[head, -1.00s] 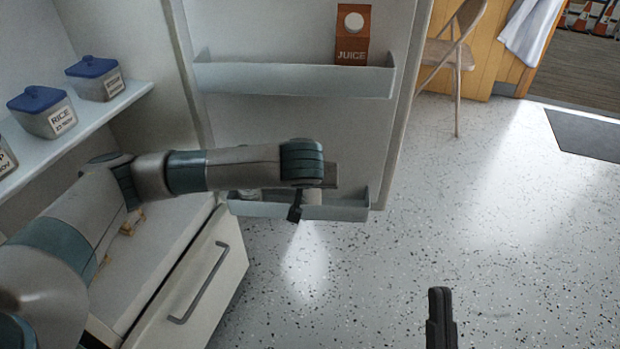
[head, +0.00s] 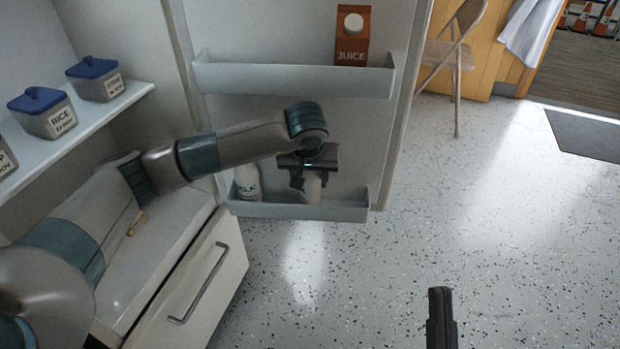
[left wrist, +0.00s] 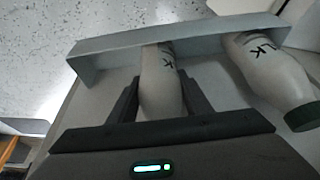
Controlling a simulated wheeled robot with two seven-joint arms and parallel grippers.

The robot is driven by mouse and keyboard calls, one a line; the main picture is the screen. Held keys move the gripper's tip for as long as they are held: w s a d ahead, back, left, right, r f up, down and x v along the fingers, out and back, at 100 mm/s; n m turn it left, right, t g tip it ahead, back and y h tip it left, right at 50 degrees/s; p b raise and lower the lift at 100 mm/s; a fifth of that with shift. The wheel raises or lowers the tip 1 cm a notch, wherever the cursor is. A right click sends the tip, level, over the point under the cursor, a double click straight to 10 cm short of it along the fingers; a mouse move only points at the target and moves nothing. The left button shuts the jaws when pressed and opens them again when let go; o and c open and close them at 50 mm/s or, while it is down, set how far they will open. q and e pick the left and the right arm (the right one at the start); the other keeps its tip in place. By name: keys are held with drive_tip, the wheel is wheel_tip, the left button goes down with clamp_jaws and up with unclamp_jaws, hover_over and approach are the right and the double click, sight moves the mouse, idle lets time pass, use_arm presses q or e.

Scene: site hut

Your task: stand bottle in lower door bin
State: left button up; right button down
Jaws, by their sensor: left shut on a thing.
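The held bottle (head: 313,188) is white and upright or nearly so, at the lower door bin (head: 285,212). My left gripper (head: 308,180) is shut around its upper part, coming from above. The bottle's lower end is hidden by the bin's front wall; I cannot tell if it touches the bin floor. In the left wrist view the held bottle (left wrist: 160,90) with dark lettering is between the fingers, its far end at the bin wall (left wrist: 110,62). My right gripper (head: 440,315) is a dark shape low over the floor; its opening cannot be made out.
A second white bottle (head: 247,184) stands in the bin's left end; its green cap shows in the left wrist view (left wrist: 303,116). The upper door bin (head: 290,82) holds a juice carton (head: 352,36). A drawer front (head: 205,285) is below left.

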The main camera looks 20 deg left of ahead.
use_arm(q)
drive_tip(key=o, duration=1.4)
use_arm(e)
drive_tip(key=shift+w+d+r+t, duration=0.1)
drive_tip(key=shift+r+t, duration=0.2)
drive_tip(key=shift+r, duration=0.05)
use_arm(q)
drive_tip(key=shift+r, duration=0.1)
use_arm(e)
drive_tip(key=shift+f, duration=0.1)
use_arm(q)
drive_tip(key=shift+r, duration=0.2)
drive_tip(key=p+v, duration=0.1)
drive_tip(key=v, duration=0.5)
drive_tip(key=shift+s+r, duration=0.1)
drive_tip(key=shift+r, duration=0.2)
drive_tip(key=shift+p+v, duration=0.45)
drive_tip(key=shift+v, duration=2.05)
use_arm(e)
drive_tip(key=shift+w+a+f+g+h, duration=0.15)
drive_tip(key=shift+w+a+f+g, duration=0.1)
drive_tip(key=shift+f+g, duration=0.5)
drive_tip(key=shift+w+a+f+g+h, duration=0.1)
drive_tip(key=shift+a+f+g, duration=0.25)
drive_tip(key=shift+f, duration=0.65)
drive_tip(key=shift+w+a+f+g+h, duration=0.15)
drive_tip(key=shift+w+f+g, duration=0.05)
drive_tip(key=shift+f+g, duration=0.6)
use_arm(q)
drive_tip(key=shift+s+d+f, duration=0.1)
